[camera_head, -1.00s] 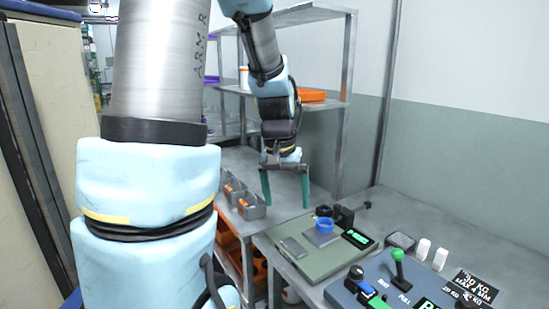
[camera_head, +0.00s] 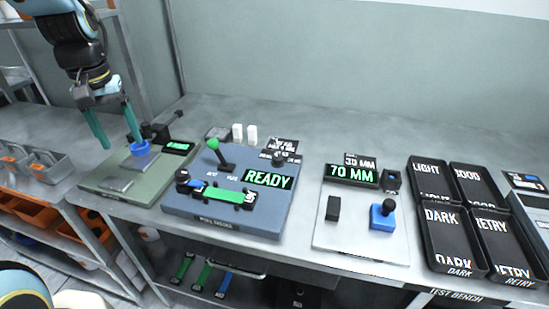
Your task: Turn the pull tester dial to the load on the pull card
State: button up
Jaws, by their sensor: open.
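The pull tester (camera_head: 225,220) is a blue-grey box on the bench, with a green-lit screen reading READY, a green-knobbed lever (camera_head: 213,144) and a green strip across its front. A small dark round dial (camera_head: 278,158) sits at its back right, with small load marks around it. The black pull card (camera_head: 284,143) stands behind the dial; its print is too small to read surely now. My gripper (camera_head: 121,143) is open and empty at upper left, above the green device and left of the tester, away from the dial.
A metal shelf rises at left.

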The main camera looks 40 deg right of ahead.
aim_at(278, 157)
jog(key=s+d+m, duration=0.1)
jog(key=d, duration=0.5)
jog(key=s+d+f+m+b, duration=0.1)
jog(key=s+d, duration=0.1)
jog(key=d, duration=0.4)
jog(key=s+d+m+b, duration=0.1)
jog(key=d, duration=0.5)
jog(key=shift+s+d+f+m+g, duration=0.3)
jog(key=shift+d+m, duration=0.05)
jog(key=shift+m, duration=0.05)
jog(key=s+d+m+b, duration=0.2)
jog(key=s+d+m, duration=0.1)
jog(key=s+d, duration=0.85)
jog(key=shift+y, duration=0.3)
jog(key=f+p, duration=0.1)
jog(key=f, duration=0.2)
jog(key=d+f+p, duration=0.1)
jog(key=f, duration=0.3)
jog(key=w+f, duration=0.1)
jog(key=f, duration=0.3)
jog(key=shift+d+f+p, duration=0.15)
jog(key=shift+p, duration=0.25)
grip_shut()
